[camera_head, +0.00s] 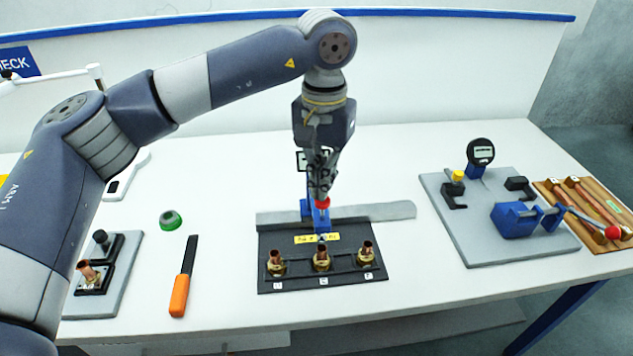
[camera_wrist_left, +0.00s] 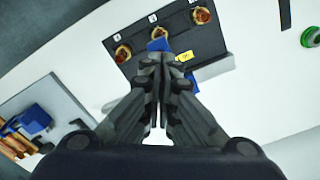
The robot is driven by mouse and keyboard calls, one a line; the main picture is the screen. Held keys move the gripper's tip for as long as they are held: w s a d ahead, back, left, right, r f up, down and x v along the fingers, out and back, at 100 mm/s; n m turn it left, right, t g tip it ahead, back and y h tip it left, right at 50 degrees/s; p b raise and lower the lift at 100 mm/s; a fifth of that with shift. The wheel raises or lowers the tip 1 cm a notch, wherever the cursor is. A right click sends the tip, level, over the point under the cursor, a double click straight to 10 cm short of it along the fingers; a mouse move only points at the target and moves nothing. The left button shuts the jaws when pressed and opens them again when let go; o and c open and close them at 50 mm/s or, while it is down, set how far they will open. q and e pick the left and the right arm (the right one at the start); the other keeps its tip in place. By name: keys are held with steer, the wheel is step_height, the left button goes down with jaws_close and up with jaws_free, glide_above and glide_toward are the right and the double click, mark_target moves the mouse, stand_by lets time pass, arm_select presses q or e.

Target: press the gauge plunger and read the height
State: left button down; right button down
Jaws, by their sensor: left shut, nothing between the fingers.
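My left gripper (camera_head: 321,192) points straight down with its fingers shut and empty. Its tips are at a red knob (camera_head: 323,203) on top of a blue gauge stand (camera_head: 307,209); I cannot tell whether they touch. A gauge display (camera_head: 302,160) shows partly behind the gripper, its reading hidden. The stand is at a black block (camera_head: 290,256) holding three brass and copper fittings, the middle one (camera_head: 321,258) in line with the stand. In the left wrist view the shut fingers (camera_wrist_left: 159,62) cover most of the blue stand (camera_wrist_left: 158,44). My right gripper is out of view.
At right, a grey plate (camera_head: 480,247) carries a digital gauge (camera_head: 481,152) and a blue clamp (camera_head: 513,220). A wooden tray (camera_head: 601,237) lies beside it. An orange-handled tool (camera_head: 180,294), a green ring (camera_head: 170,220) and a grey fixture (camera_head: 120,285) lie left.

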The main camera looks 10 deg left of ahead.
arm_select(q)
steer(key=shift+f, duration=0.2)
steer(key=shift+f+b, duration=1.75)
steer(key=shift+f, duration=0.6)
steer(key=shift+r+p, duration=2.6)
steer(key=shift+r, duration=1.55)
steer(key=shift+f, duration=0.1)
